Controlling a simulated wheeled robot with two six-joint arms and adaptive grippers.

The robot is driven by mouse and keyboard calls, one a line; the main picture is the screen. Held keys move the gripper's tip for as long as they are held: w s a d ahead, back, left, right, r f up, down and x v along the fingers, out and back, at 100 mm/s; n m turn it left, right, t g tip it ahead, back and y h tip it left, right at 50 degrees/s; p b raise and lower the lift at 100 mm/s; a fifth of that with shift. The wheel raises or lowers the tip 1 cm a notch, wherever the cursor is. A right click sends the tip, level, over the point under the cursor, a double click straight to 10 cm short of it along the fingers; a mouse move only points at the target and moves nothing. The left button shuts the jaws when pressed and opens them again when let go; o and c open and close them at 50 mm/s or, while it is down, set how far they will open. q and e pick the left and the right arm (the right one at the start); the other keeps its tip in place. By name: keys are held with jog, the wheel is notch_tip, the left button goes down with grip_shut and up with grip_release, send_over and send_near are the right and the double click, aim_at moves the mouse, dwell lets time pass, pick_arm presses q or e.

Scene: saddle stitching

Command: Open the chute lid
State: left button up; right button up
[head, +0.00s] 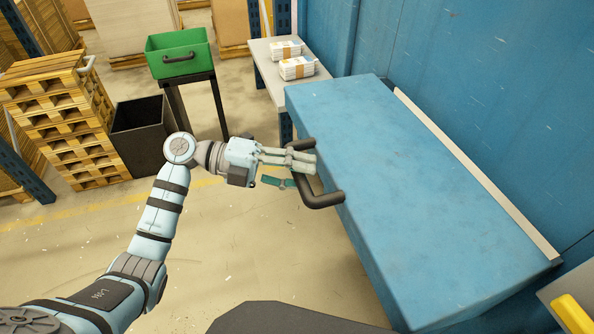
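The chute lid (400,180) is a long blue panel on the right, lying against the blue wall. It looks shut. A dark, bent bar handle (325,200) sticks out from its left edge. My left gripper (300,173) is at the far part of this handle. Its fingers are spread, one passing over the bar and the other, teal, lower and on the near side. Whether they touch the bar cannot be made out. My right gripper is not in view.
A green bin (178,55) stands on a dark stand, with a black bin (145,133) and stacked wooden pallets (60,115) to its left. A pale table (262,62) holds paper bundles (297,68). Floor left of the lid is clear. Something yellow (573,313) shows at lower right.

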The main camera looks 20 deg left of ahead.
pick_arm(q)
grip_shut()
dwell(0.3)
